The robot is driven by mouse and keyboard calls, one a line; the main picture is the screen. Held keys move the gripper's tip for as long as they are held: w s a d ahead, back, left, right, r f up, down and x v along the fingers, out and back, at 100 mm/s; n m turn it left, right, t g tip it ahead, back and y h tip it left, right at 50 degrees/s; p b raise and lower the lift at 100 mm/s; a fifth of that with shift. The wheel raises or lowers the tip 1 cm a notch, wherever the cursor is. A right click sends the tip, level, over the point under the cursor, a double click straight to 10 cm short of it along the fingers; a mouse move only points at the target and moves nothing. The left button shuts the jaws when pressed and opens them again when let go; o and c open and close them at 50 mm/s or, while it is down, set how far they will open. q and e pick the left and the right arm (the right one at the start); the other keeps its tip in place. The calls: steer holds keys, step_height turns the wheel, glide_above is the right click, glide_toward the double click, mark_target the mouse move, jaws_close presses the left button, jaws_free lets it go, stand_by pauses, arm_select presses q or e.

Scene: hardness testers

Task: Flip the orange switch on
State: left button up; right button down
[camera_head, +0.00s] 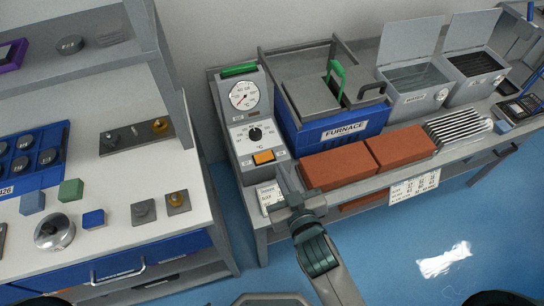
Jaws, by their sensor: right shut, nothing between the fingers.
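The orange switch (264,156) sits low on the front of a grey control unit (246,130), below a dial and a round gauge. My right gripper (284,176) is shut and empty. It is just below and right of the switch, in front of the unit's lower right corner. I cannot tell whether its fingertips touch the unit. The switch face is in clear view. My left gripper is not in view.
The blue furnace box (340,130) stands right of the unit, with red bricks (338,166) in front. Two open grey bins (415,90) stand further right. A white bench (110,190) with blocks is at left.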

steer(key=p, duration=0.2)
glide_above(272, 158)
steer(key=s, duration=0.1)
steer(key=shift+s+a+f, duration=0.1)
steer(key=shift+f, duration=0.45)
steer(key=shift+s+a+f, duration=0.1)
steer(key=shift+f, duration=0.45)
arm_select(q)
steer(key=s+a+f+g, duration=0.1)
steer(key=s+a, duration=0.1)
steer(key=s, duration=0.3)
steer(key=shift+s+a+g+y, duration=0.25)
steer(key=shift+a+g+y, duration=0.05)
arm_select(e)
steer(key=shift+d+f, duration=0.2)
steer(key=shift+f, duration=1.9)
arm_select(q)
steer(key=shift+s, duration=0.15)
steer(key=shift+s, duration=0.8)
arm_select(e)
steer(key=shift+d+f+m, duration=0.1)
steer(key=shift+f+m, duration=0.15)
steer(key=shift+m, duration=0.05)
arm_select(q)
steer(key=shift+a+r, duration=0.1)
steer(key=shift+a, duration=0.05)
arm_select(e)
steer(key=shift+r, duration=0.3)
